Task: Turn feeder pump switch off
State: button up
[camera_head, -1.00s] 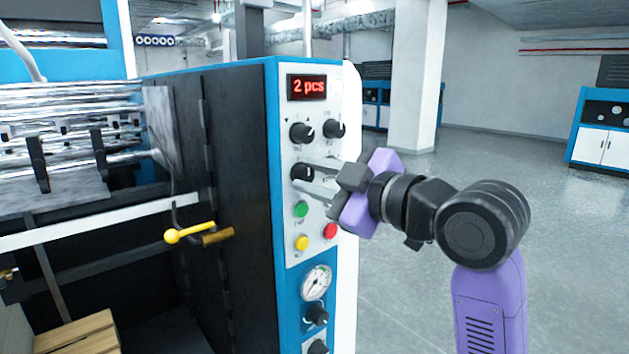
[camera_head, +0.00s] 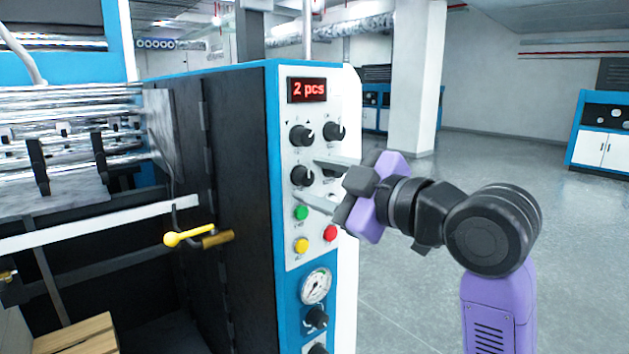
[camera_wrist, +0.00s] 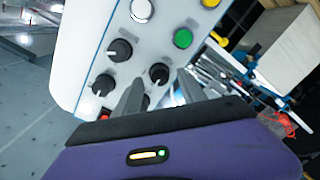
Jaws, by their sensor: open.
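The control panel (camera_head: 291,155) on the blue and white machine carries several black knobs with white pointers. Their labels are too small to read, so I cannot tell which is the feeder pump switch. My gripper (camera_head: 310,179) is open and empty in front of the middle-left knob (camera_head: 301,175), with one finger above its height and one below. In the wrist view this knob (camera_wrist: 159,73) shows between the fingers (camera_wrist: 158,88), apparently apart from them. The middle-right knob (camera_wrist: 120,50) shows beside it; in the head view my upper finger partly covers it.
Green (camera_head: 301,212), red (camera_head: 330,232) and yellow (camera_head: 301,245) buttons sit just below my gripper. A pressure gauge (camera_head: 316,286) and another knob (camera_head: 316,317) are lower. A red display (camera_head: 307,89) reads "2 pcs". The floor to the right (camera_head: 500,175) is clear.

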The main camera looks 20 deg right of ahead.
jog(key=v, duration=0.6)
jog(key=shift+s+b, duration=0.4)
jog(key=shift+d, duration=0.1)
jog(key=d+r+m+t+h, duration=0.3)
jog(key=d+r+m+t, duration=0.15)
jog(key=m+t, duration=0.2)
jog(key=s+d+f+m+h, duration=0.1)
jog(key=s+f+m+h, duration=0.35)
jog(key=f, duration=0.45)
jog(key=s+d+f+m+h, duration=0.1)
jog(key=s+f+m+h, duration=0.3)
jog(key=f, duration=0.5)
jog(key=s+a+f+n+g+y, duration=0.1)
jog(key=s+a+f+g, duration=0.3)
jog(key=s+f, duration=0.8)
jog(key=s+a+f+n+g+y, duration=0.1)
jog(key=s+a+f+g+y, duration=0.3)
jog(key=s+f, duration=0.8)
jog(key=s+a, duration=0.1)
jog(key=s, duration=0.2)
jog(key=shift+s+f, duration=0.35)
